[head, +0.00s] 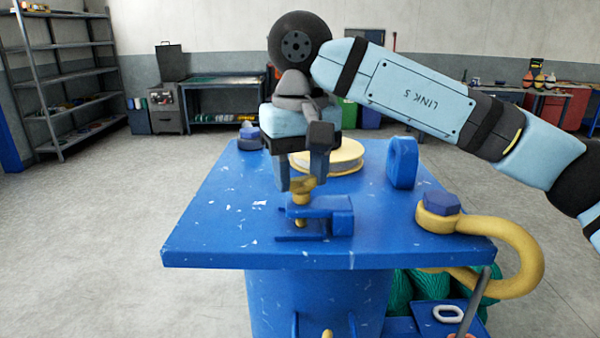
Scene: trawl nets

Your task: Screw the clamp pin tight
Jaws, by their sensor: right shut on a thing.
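The clamp pin (301,190) is a yellow, brass-coloured screw standing upright in the blue clamp (335,215) on the front part of the blue table. My right gripper (302,178) points down over the pin, and its fingers are shut on the pin's top. The fingers hide part of the pin's head. The lower end of the pin shows inside the clamp's opening. My left gripper does not show.
The blue table (215,235) also bears a yellow spool (345,157), an upright blue ring (402,163) and a blue bolt at the back left (249,138). A yellow shackle (520,250) with a blue bolt head overhangs the right corner. Shelves (70,70) stand far left.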

